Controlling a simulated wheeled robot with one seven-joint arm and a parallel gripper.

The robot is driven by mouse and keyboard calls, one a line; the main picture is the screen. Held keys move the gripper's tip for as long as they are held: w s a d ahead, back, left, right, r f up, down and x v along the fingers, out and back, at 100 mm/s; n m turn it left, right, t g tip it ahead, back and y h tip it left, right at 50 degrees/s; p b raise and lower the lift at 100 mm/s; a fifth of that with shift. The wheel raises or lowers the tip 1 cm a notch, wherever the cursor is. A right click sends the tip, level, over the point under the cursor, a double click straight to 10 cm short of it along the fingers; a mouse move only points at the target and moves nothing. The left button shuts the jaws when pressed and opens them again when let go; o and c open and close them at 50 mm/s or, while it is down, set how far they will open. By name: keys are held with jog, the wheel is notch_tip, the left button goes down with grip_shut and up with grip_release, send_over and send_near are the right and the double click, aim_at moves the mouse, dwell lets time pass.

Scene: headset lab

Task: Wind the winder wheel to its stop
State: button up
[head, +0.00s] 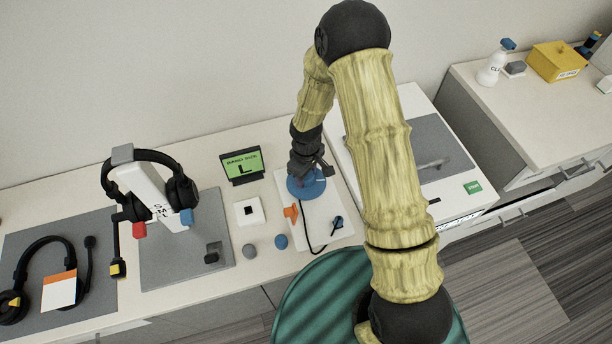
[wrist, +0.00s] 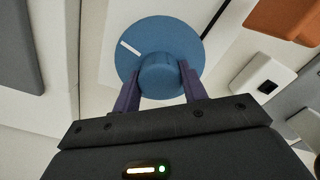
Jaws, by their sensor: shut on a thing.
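The blue winder wheel (head: 303,187) stands on a white board on the counter, under the end of my arm. In the wrist view the winder wheel (wrist: 142,40) is a flat blue disc with a white mark at its upper left and a round blue knob (wrist: 161,76) on it. My gripper (wrist: 161,90) is shut on that knob, one finger on each side. In the head view my gripper (head: 306,173) is partly hidden by my wrist.
An orange part (head: 291,213), a black cable (head: 302,236) and a blue plug (head: 337,222) are on the white board (head: 318,235). A headset (head: 150,165) hangs on a stand further left. A white machine (head: 440,165) is on the right.

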jog(key=shift+w+a+m+b, duration=0.1)
jog(key=shift+m+b, duration=0.3)
jog(key=shift+m, duration=1.1)
jog(key=o, duration=1)
jog(key=shift+c, duration=0.2)
jog(key=shift+r, duration=0.1)
notch_tip(320, 180, up, 17)
jog(key=b, duration=0.1)
jog(key=shift+r, duration=0.1)
